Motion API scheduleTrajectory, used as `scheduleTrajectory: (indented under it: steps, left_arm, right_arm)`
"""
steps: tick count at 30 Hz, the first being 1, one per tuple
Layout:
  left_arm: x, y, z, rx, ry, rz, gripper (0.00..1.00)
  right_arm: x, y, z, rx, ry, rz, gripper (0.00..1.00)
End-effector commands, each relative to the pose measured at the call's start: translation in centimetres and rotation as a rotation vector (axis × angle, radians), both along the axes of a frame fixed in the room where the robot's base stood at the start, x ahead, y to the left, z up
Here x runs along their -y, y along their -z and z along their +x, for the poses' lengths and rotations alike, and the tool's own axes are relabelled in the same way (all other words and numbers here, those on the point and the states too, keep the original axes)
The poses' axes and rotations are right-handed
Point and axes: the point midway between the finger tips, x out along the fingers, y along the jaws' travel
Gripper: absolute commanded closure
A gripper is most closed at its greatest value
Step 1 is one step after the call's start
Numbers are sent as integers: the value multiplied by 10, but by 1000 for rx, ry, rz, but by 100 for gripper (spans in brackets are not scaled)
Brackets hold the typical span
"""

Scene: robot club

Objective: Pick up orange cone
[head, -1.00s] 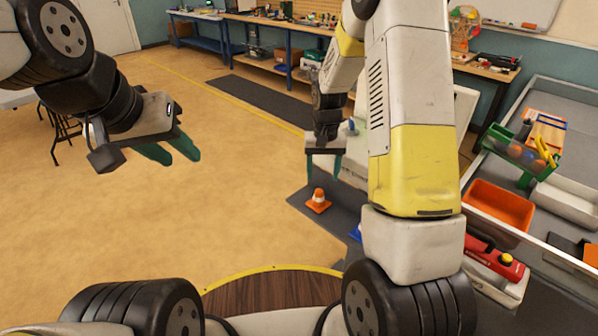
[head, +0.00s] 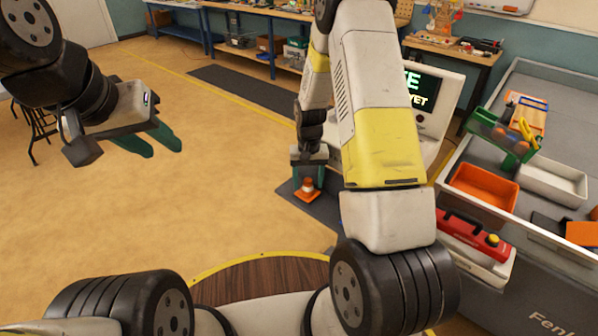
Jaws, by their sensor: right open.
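The orange cone (head: 308,193) with a white band stands upright on the dark floor mat, left of my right forearm. My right gripper (head: 308,174) is open and points down over the cone, its green fingers on either side of the cone's upper part. I cannot tell whether the fingers touch it. My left gripper (head: 160,144) is at the upper left, its two green fingers apart and empty over the bare floor.
A grey-walled table (head: 487,205) on the right holds an orange bin (head: 484,188), a white bin (head: 553,182) and a green rack (head: 500,135). A white screen unit (head: 440,105) stands behind my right arm.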

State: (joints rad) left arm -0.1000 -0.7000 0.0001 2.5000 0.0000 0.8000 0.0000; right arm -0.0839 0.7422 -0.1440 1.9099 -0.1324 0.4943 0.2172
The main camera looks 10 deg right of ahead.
Motion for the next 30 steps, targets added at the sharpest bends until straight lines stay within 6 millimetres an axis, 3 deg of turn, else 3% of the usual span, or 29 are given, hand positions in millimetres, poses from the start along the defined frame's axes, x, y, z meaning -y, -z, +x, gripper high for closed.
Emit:
scheduleTrajectory:
  steps: [2, 9, 11, 22, 30]
  left_arm:
    - [0, 0, 0, 0, 0, 0, 64]
    - [0, 0, 0, 0, 0, 0, 64]
    - [0, 0, 0, 0, 0, 0, 64]
    - [0, 0, 0, 0, 0, 0, 64]
    - [0, 0, 0, 0, 0, 0, 64]
  right_arm:
    - [0, 0, 0, 0, 0, 0, 44]
    - [0, 0, 0, 0, 0, 0, 91]
    - [0, 0, 0, 0, 0, 0, 100]
    - [0, -5, 0, 1, 0, 0, 100]
    - [0, -36, 1, 4, -1, 1, 100]
